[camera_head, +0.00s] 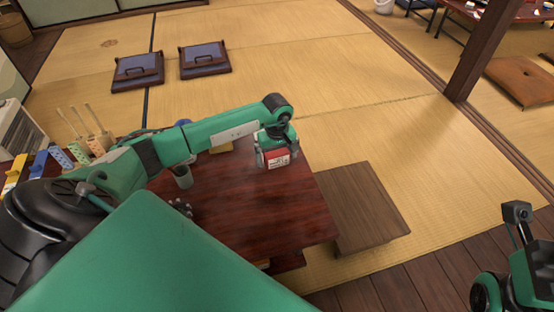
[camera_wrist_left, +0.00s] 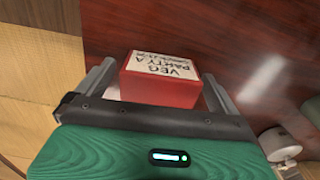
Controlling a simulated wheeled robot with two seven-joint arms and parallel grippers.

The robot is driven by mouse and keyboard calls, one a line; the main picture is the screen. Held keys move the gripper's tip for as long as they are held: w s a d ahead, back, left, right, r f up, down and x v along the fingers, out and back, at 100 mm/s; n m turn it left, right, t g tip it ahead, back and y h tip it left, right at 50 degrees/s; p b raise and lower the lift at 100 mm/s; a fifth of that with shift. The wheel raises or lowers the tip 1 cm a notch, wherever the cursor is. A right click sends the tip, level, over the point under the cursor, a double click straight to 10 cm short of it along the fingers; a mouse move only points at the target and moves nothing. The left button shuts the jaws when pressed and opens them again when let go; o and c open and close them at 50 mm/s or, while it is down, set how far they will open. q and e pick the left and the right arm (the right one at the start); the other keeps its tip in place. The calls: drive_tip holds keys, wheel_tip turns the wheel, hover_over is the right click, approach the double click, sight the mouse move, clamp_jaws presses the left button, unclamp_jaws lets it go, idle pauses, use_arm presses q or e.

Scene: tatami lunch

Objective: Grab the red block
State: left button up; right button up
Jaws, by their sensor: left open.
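The red block (camera_head: 277,160) stands near the far right part of the dark red table (camera_head: 265,215), with a white label on it. In the left wrist view the red block (camera_wrist_left: 160,90) shows its label, which reads like "VEG PARTY A". My left gripper (camera_head: 276,152) is open, with one finger on each side of the block. In the wrist view the left gripper (camera_wrist_left: 159,72) has a gap between its left finger and the block; the right finger is close to it, and contact is unclear. Part of my right arm shows at the lower right, its fingers out of view.
Sticks stand in holders (camera_head: 97,147) at the left.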

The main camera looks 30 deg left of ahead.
use_arm(q)
drive_tip(key=c, duration=1.1)
drive_tip(key=shift+o, duration=0.2)
drive_tip(key=shift+r, duration=0.15)
